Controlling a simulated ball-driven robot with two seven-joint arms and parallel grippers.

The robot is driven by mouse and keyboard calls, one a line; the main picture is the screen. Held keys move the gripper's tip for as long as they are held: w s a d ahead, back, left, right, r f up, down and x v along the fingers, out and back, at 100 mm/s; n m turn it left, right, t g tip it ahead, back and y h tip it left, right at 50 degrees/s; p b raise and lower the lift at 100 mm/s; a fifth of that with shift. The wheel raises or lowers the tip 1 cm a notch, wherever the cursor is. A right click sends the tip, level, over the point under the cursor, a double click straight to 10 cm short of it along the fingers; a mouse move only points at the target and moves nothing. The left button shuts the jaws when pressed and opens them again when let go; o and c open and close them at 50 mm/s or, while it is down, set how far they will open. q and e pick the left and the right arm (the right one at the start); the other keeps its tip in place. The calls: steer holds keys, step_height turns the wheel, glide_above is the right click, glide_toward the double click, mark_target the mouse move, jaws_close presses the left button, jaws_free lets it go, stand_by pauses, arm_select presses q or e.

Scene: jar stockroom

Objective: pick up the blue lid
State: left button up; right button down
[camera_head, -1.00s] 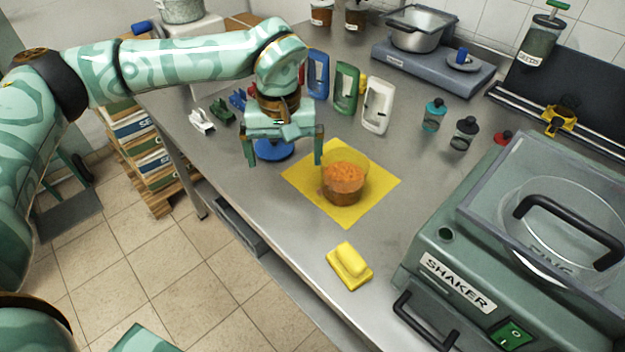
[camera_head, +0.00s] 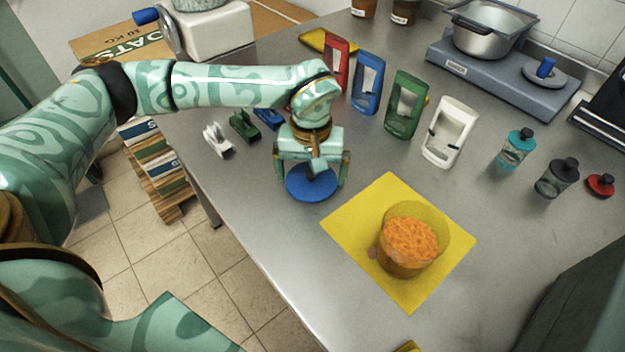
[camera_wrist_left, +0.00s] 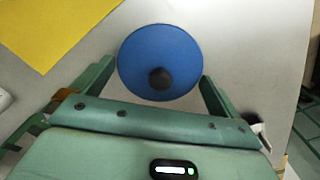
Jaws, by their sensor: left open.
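The blue lid (camera_head: 311,184) lies on the steel table, a round disc. I cannot tell whether the fingers touch the lid. My right gripper is not in view.
A jar of orange contents (camera_head: 408,243) stands on a yellow mat (camera_head: 350,222) to the right. Behind the gripper stand red, blue, green and white (camera_head: 450,132) frames. Small clips (camera_head: 217,140) lie to the left. The table's left edge is close to the lid.

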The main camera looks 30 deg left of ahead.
arm_select(q)
steer(key=shift+r, duration=0.1)
steer(key=c, duration=0.6)
